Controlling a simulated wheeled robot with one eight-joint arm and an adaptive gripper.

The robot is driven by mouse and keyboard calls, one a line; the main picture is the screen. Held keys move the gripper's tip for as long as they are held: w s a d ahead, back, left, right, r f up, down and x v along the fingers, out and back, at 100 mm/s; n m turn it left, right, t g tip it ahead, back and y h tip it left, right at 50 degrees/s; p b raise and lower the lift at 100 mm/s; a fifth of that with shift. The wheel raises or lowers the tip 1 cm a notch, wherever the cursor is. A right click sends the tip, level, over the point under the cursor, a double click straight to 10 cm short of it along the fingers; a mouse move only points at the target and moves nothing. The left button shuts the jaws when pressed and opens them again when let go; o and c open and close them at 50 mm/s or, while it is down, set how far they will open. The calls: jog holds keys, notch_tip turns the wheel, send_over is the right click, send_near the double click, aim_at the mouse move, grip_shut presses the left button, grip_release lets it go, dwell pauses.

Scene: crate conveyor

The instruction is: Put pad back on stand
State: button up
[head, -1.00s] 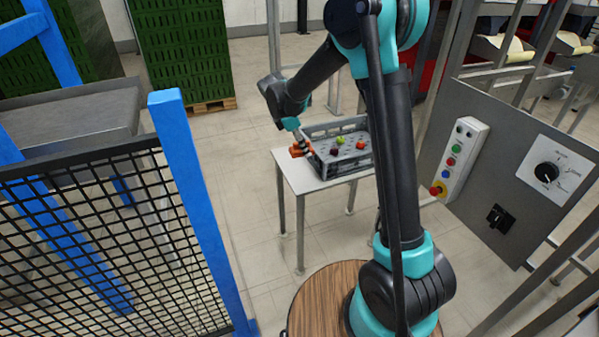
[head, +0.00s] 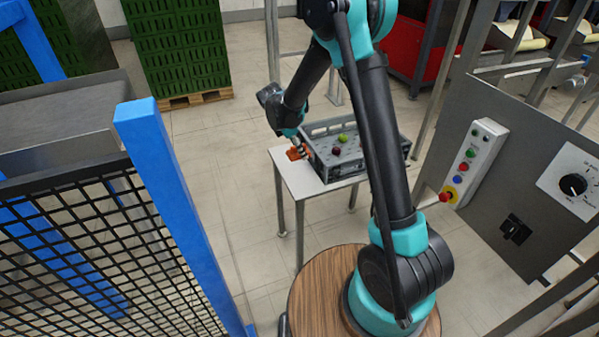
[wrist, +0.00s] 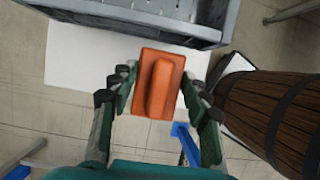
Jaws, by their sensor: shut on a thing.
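The orange pad (head: 295,154) with its raised grip is at the left end of a small white-topped stand (head: 289,175). My gripper (head: 300,147) reaches down to it from above. In the wrist view the pad (wrist: 161,84) sits between the two fingers of my gripper (wrist: 160,92), which is shut on it. The stand's white top (wrist: 80,65) shows behind and beside the pad. The pad looks low over or on the stand's top; I cannot tell whether it touches.
A grey crate (head: 322,172) with a green and a dark red fruit stands on the stand, just right of the pad. A blue post (head: 170,190) with mesh fence stands at left. A control panel (head: 500,180) is at right. Open floor surrounds the stand.

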aim_at(303, 176)
notch_tip(303, 176, down, 11)
jog(key=shift+f, duration=0.1)
dwell(0.4)
jog(key=shift+f, duration=0.1)
jog(key=o, duration=1.2)
